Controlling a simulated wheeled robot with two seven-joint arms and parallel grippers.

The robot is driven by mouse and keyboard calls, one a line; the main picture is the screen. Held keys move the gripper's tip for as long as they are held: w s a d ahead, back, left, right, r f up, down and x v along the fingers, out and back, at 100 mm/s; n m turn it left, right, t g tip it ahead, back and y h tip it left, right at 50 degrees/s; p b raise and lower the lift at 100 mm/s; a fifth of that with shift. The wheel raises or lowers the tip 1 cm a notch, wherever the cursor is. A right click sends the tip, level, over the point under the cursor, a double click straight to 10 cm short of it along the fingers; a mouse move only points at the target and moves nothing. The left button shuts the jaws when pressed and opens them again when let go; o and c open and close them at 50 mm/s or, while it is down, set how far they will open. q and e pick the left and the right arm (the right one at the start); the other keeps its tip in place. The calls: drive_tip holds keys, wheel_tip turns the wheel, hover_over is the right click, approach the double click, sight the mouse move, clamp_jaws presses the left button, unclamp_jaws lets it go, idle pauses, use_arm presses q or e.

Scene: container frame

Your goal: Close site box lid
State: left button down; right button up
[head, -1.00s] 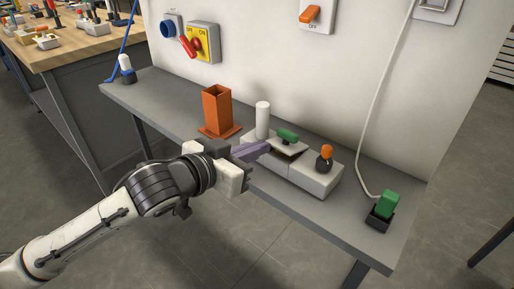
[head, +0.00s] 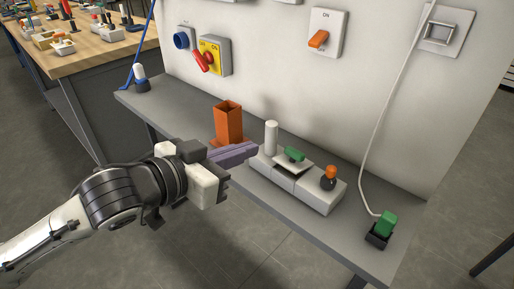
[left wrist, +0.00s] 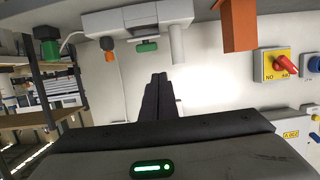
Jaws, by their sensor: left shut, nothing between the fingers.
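The site box (head: 312,193) is a low white-grey box on the grey shelf. Its pale lid (head: 307,166) carries a green handle (head: 294,154). A dark strip shows under the lid's front edge; I cannot tell exactly how far it is raised. The green handle also shows in the left wrist view (left wrist: 147,46), near the top. My left gripper (head: 255,149) is shut and empty, its purple-grey fingers just left of the box and pointing toward it. Its dark fingertips show in the left wrist view (left wrist: 158,78). My right gripper is not in view.
A white cylinder (head: 271,138) and an orange-topped knob (head: 330,173) stand at the box's ends. An orange square tube (head: 229,123) stands behind my gripper. A green plug in a black holder (head: 377,237) is at the right. The wall carries switches (head: 214,56).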

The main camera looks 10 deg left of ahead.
sight(292, 154)
use_arm(q)
wheel_tip(292, 154, down, 5)
drive_tip(key=s+d+t+h+b, duration=0.1)
drive_tip(key=s+t+h+b, duration=0.15)
drive_tip(key=b, duration=0.45)
drive_tip(key=x, duration=0.3)
drive_tip(key=f+x, duration=0.1)
drive_tip(key=x, duration=0.2)
drive_tip(key=b+x, duration=0.1)
drive_tip(key=x, duration=0.2)
drive_tip(key=shift+w+d+f, duration=0.2)
drive_tip(key=shift+w+f, duration=0.1)
drive_tip(key=shift+s+a+f, duration=0.1)
drive_tip(key=shift+f, duration=0.2)
drive_tip(key=shift+s+f, duration=0.1)
drive_tip(key=shift+f, duration=0.15)
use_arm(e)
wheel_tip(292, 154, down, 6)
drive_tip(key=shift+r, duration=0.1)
